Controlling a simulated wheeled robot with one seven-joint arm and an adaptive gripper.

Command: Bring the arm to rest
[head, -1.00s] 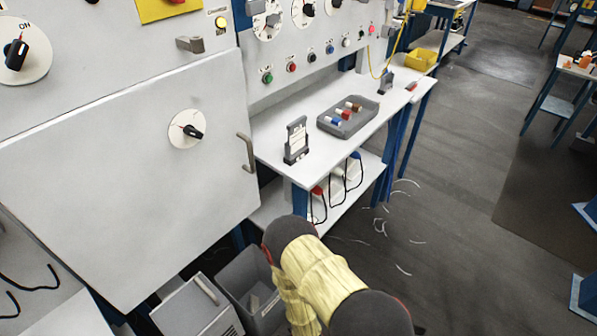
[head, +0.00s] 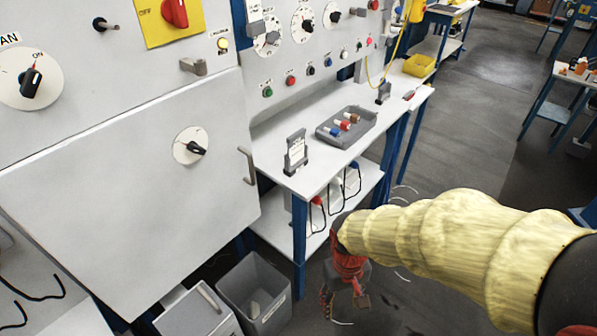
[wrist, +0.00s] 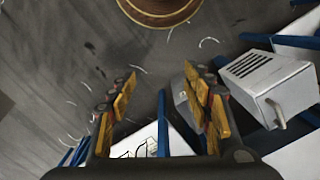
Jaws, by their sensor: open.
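My arm, in a yellow padded sleeve, reaches in from the right of the head view. My gripper (head: 345,299) hangs at its end, low over the floor in front of the bench. In the wrist view my gripper (wrist: 160,100) shows two yellow-padded fingers spread wide apart. Nothing is between them, so it is open and empty. It touches nothing that I can see.
A white bench (head: 330,155) holds a grey tray (head: 347,126) of small coloured parts. A large cabinet door (head: 120,190) with a handle stands left. Below it are a grey bin (head: 255,290) and a box (head: 197,312). Floor (head: 470,110) to the right is clear.

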